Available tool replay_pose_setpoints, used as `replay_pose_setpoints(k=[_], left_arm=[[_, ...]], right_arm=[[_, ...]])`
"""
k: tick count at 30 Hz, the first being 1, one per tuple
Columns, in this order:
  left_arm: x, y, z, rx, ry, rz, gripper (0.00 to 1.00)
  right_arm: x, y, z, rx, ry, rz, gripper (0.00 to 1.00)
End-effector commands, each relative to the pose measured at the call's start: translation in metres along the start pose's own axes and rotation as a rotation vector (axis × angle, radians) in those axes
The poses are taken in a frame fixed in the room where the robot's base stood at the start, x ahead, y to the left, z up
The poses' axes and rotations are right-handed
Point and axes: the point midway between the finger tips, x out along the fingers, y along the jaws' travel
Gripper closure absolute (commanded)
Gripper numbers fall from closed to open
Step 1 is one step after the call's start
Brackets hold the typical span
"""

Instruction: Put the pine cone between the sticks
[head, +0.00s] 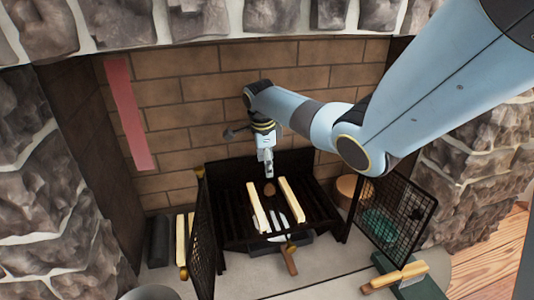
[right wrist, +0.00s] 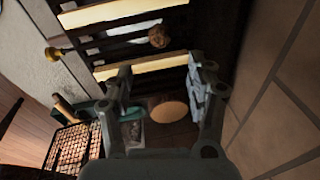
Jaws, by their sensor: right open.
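Two pale wooden sticks lie roughly parallel on the dark grate: the left stick (head: 258,208) and the right stick (head: 291,199). The brown pine cone (head: 269,189) is between them near their far ends. In the right wrist view the pine cone (right wrist: 159,37) also shows between the two sticks, (right wrist: 115,13) and (right wrist: 140,67), with dark grate bars around it. My right gripper (head: 267,168) is above the back of the grate, apart from the pine cone. In the right wrist view its jaws (right wrist: 159,66) are open with nothing between them. My left gripper is out of view.
Mesh doors stand open at the left (head: 202,235) and right (head: 395,215) of the grate. A round log piece (head: 348,187) is right of the grate. The brick back wall (head: 190,120) is close behind my right gripper.

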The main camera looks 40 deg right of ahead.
Motion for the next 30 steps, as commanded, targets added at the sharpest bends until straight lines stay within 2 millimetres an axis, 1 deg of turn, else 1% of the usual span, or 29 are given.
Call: replay_pose_setpoints(k=[1, 7, 9, 11, 14, 15, 16, 17, 18, 20, 21, 23, 24, 26, 27, 30], left_arm=[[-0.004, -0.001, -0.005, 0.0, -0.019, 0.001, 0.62], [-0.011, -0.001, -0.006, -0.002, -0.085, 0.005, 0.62], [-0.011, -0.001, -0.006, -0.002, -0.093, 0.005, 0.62], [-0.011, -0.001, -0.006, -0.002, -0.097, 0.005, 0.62], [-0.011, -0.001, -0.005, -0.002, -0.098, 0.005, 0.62], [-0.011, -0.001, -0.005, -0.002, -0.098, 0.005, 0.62], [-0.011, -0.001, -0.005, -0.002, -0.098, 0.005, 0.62], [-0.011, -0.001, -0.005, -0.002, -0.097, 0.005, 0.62], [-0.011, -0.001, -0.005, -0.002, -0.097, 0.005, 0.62], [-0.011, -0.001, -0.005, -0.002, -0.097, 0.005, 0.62], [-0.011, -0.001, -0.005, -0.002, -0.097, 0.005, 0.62], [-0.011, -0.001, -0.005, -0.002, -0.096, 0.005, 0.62], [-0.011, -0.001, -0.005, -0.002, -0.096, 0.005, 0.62], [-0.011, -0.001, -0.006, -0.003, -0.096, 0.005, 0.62], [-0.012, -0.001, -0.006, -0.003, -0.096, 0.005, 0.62], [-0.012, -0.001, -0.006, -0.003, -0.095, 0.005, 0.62]], right_arm=[[-0.007, -0.001, 0.0, 0.0, -0.002, -0.002, 0.44], [-0.012, 0.001, 0.0, -0.005, -0.001, -0.001, 0.44], [-0.006, 0.009, 0.002, -0.048, -0.002, -0.006, 0.44], [0.004, 0.025, 0.004, -0.136, -0.004, -0.02, 0.44], [0.028, 0.072, 0.01, -0.401, -0.017, -0.065, 0.44], [0.036, 0.098, 0.013, -0.539, -0.027, -0.093, 0.44], [0.041, 0.118, 0.015, -0.648, -0.033, -0.116, 0.44], [0.045, 0.14, 0.016, -0.76, -0.039, -0.141, 0.44], [0.047, 0.169, 0.018, -0.908, -0.048, -0.179, 0.44], [0.043, 0.212, 0.018, -1.122, -0.056, -0.238, 0.44], [0.038, 0.241, 0.017, -1.257, -0.058, -0.279, 0.44], [0.023, 0.28, 0.014, -1.45, -0.051, -0.347, 0.44], [0.011, 0.303, 0.011, -1.568, -0.041, -0.393, 0.44], [-0.011, 0.332, 0.006, -1.725, -0.016, -0.458, 0.44], [-0.026, 0.347, 0.003, -1.817, 0.006, -0.498, 0.44], [-0.059, 0.373, -0.005, -1.993, 0.067, -0.577, 0.44]])
